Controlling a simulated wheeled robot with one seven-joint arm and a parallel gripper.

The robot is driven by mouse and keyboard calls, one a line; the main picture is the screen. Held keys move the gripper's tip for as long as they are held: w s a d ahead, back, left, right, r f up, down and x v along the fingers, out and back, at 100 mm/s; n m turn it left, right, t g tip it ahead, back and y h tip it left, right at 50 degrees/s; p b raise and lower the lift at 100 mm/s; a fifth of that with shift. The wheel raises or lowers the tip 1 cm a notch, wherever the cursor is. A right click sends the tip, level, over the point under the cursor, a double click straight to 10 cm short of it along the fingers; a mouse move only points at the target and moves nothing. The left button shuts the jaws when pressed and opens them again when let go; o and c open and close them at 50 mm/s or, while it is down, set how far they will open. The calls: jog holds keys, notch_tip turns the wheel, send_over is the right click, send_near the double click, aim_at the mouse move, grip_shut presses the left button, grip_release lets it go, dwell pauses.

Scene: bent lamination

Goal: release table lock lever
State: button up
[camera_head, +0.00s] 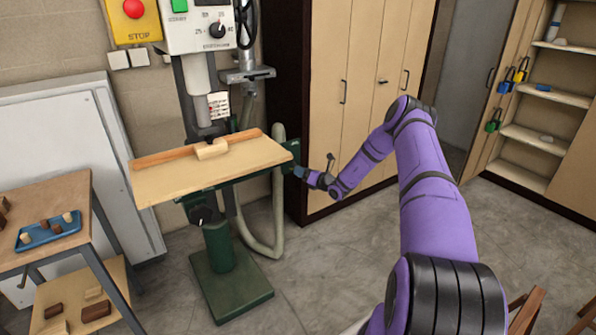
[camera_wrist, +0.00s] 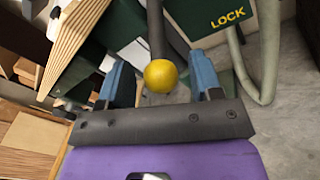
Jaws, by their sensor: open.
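The table lock lever (camera_wrist: 157,32) is a dark rod with a yellow ball knob (camera_wrist: 160,76). In the wrist view it extends from the green table bracket (camera_wrist: 203,18), beside a yellow "LOCK" label (camera_wrist: 228,17). My gripper (camera_wrist: 160,68) is open, with one blue finger on each side of the knob and visible gaps on both sides. How deep the knob sits between the fingers is hard to tell. In the head view my gripper (camera_head: 299,172) is at the right end of the drill press table (camera_head: 165,182); the lever is not distinguishable there.
A wooden block (camera_head: 211,149) lies against the fence on the drill press table. A grey-green hose (camera_head: 279,205) hangs close behind my gripper. A wooden cabinet (camera_head: 355,70) stands behind my arm. A side table (camera_head: 75,247) with a blue tray is at left.

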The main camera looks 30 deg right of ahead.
aim_at(294, 164)
jog(key=shift+x, duration=1.5)
grip_shut()
jog(key=shift+s+r+m+g+h, duration=0.15)
jog(key=shift+r+g, duration=0.45)
jog(key=shift+g, duration=0.1)
jog(key=shift+s+r+m+g+h, duration=0.15)
jog(key=shift+r+g, duration=0.45)
jog(key=shift+g, duration=0.1)
jog(key=shift+r+m+g, duration=0.3)
jog(key=shift+r+g, duration=0.65)
jog(key=shift+g, duration=0.45)
grip_release()
